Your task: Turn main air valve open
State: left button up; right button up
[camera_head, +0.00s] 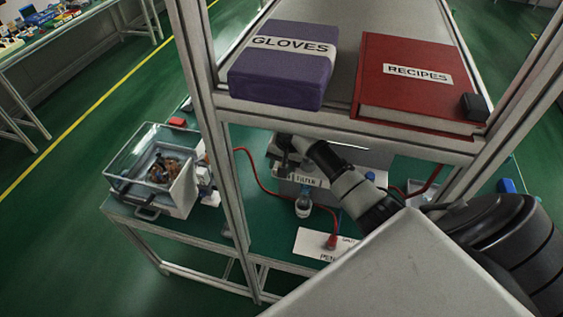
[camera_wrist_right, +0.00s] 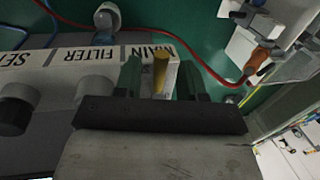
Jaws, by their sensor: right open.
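The panel (camera_wrist_right: 60,66) carries labels reading MAIN, FILTER and a cut-off SE. A small brass-coloured valve lever (camera_wrist_right: 160,74) stands by the MAIN label in the right wrist view. My right gripper (camera_wrist_right: 158,64) is open, with one dark finger on each side of the lever. I cannot tell whether either finger touches it. In the head view my right gripper (camera_head: 284,158) reaches under the shelf to the panel's left end, left of the FILTER label, and the lever is hidden there. My left gripper is not in view.
A shelf (camera_head: 345,120) with a purple GLOVES box (camera_head: 282,72) and a red RECIPES book (camera_head: 415,85) lies over my right arm. A frame post (camera_head: 225,190) stands left. A clear-walled machine (camera_head: 160,170) and red hose (camera_head: 262,187) are on the green bench.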

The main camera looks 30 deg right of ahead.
grip_shut()
jog(key=shift+w+a, duration=0.1)
dwell(0.3)
jog(key=w+m, duration=0.1)
jog(key=m, duration=0.1)
jog(key=m+h, duration=0.1)
jog(key=m, duration=0.2)
jog(key=w+a+m, duration=0.1)
jog(key=m, duration=0.2)
jog(key=shift+w+a+t, duration=0.1)
jog(key=shift+w+t, duration=0.2)
jog(key=shift+w+d+m+g+h, duration=0.2)
jog(key=shift+w+m+h, duration=0.25)
jog(key=shift+m, duration=1.2)
jog(key=shift+w+d+m+g+h, duration=0.15)
jog(key=shift+w+m, duration=0.45)
jog(key=shift+m, duration=1)
jog(key=shift+w+d+m+g+h, duration=0.1)
jog(key=shift+w+d+m+h, duration=0.25)
jog(key=shift+m, duration=1.3)
jog(key=shift+w, duration=0.15)
